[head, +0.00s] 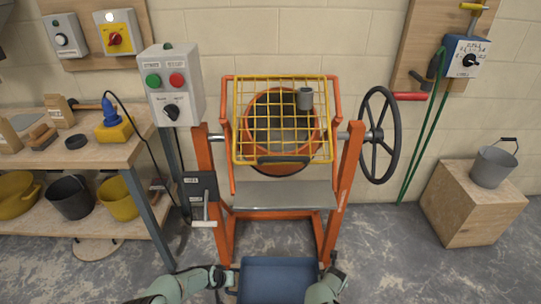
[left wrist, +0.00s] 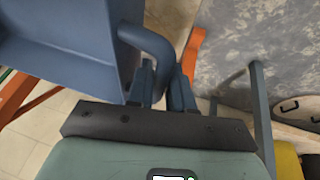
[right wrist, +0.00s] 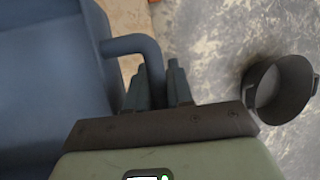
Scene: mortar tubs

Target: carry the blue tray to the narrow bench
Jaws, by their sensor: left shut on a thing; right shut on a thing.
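The blue tray (head: 278,281) is at the bottom middle of the head view, in front of the orange machine, and its near part is cut off. My left gripper (head: 230,277) is shut on the tray's left handle (left wrist: 150,45), which shows in the left wrist view. My right gripper (head: 330,273) is shut on the right handle (right wrist: 140,45), which shows in the right wrist view. The visible part of the tray's inside looks empty. I cannot tell which bench, if any in view, is the narrow one.
The orange mixing machine (head: 206,190) with a yellow grid and black handwheel (head: 377,135) stands just beyond the tray. A wooden workbench (head: 95,152) with tools and tubs is at left. A wooden block (head: 468,205) bearing a grey bucket (head: 493,167) is at right. Floor between is clear.

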